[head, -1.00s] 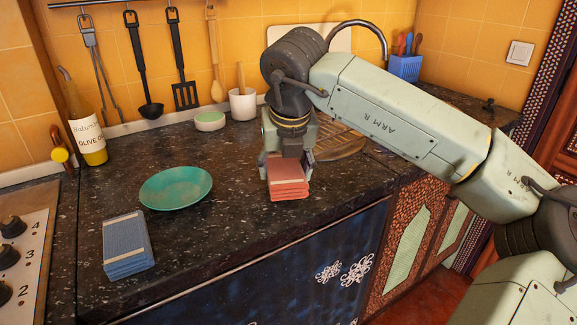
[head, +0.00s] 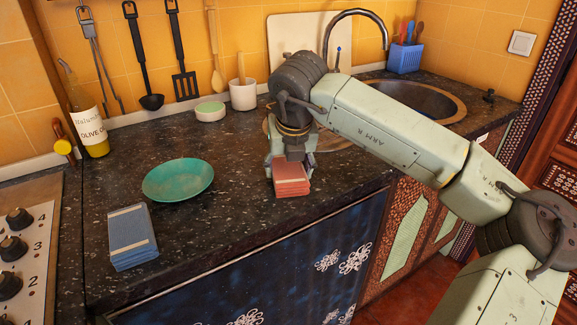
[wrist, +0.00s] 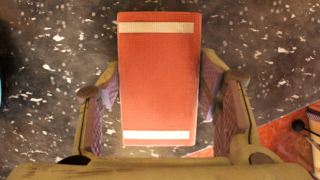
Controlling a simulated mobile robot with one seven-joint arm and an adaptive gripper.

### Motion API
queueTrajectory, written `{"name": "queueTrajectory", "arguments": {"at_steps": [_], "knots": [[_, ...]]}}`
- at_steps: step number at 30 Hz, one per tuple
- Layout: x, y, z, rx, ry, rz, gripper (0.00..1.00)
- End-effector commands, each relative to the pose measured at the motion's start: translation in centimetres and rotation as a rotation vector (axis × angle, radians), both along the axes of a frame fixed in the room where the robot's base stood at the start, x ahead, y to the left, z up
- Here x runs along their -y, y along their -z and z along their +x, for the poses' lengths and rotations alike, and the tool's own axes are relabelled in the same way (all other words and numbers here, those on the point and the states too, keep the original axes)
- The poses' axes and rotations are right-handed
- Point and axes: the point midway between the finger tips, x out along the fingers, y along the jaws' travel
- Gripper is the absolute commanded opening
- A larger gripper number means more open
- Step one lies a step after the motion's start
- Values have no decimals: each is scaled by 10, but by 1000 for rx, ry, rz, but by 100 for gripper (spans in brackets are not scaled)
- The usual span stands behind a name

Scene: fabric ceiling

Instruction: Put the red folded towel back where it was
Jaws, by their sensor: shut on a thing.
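The red folded towel (head: 291,184) is a stack of flat layers near the front edge of the dark counter, right of the teal plate. In the wrist view the towel (wrist: 160,80) shows its top with two pale stripes and lies lengthwise between the fingers. My gripper (head: 290,164) points down from above and is shut on the towel's two long sides. The gripper hides the towel's rear part in the head view. I cannot tell whether the towel's underside touches the counter.
A teal plate (head: 178,180) and a blue folded towel (head: 133,240) lie to the left. A white cup (head: 243,95) and a green-white round dish (head: 210,112) stand behind. A sink (head: 415,100) is at the back right, a stove (head: 28,240) at the left. Counter between plate and red towel is clear.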

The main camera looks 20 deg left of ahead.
Motion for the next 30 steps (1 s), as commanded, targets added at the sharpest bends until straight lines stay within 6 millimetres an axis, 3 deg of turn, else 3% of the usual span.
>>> {"name": "queueTrajectory", "arguments": {"at_steps": [9, 20, 23, 30], "knots": [[0, 0, 0, 0, 0, 0, 78], [0, -3, 0, 0, 0, 0, 78], [1, -9, -1, 2, 0, 0, 78], [11, -54, -18, 4, 2, -1, 78]]}}
